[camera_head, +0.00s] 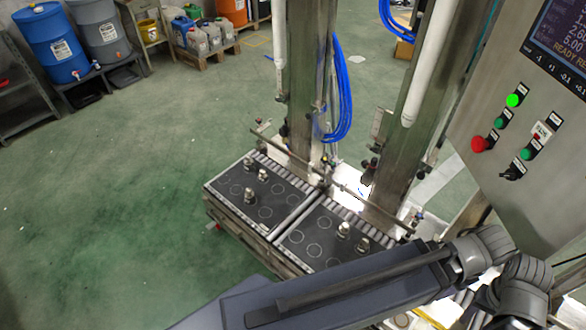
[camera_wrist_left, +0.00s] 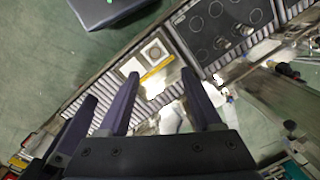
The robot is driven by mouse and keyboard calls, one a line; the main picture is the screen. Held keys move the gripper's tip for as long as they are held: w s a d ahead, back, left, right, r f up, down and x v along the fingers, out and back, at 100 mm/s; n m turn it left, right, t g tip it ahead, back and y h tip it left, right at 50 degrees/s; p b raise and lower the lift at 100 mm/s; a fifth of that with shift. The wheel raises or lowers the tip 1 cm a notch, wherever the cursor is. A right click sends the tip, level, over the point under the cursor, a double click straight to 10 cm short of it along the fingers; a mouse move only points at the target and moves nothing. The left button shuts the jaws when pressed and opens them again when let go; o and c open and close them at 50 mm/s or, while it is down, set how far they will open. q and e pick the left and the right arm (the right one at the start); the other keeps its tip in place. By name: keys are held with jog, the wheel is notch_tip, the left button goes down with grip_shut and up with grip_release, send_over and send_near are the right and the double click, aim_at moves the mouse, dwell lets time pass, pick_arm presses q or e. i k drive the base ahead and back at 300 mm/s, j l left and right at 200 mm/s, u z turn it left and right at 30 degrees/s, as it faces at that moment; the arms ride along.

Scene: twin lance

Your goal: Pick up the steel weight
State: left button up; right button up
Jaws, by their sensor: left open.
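Small steel pieces that look like weights stand upright on two dark plates marked with circles. In the head view, several are on the left plate (camera_head: 228,204), one of them a steel piece (camera_head: 249,194) near its middle. Two more, a steel piece (camera_head: 343,230) and a shorter one (camera_head: 362,245), stand on the right plate (camera_head: 293,246). I cannot tell which is the steel weight meant. In the left wrist view my left gripper (camera_wrist_left: 160,108) is open and empty, above a bench with a pale square piece bearing a round form (camera_wrist_left: 155,51). My right gripper is not in view.
Grey rollers (camera_wrist_left: 95,75) run along the bench beside a yellow strip (camera_wrist_left: 157,69). Steel columns (camera_head: 308,80) and a horizontal bar stand behind the plates. A control panel (camera_head: 520,125) is at right.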

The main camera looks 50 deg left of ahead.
aim_at(249, 195)
jog(key=u, duration=2.3)
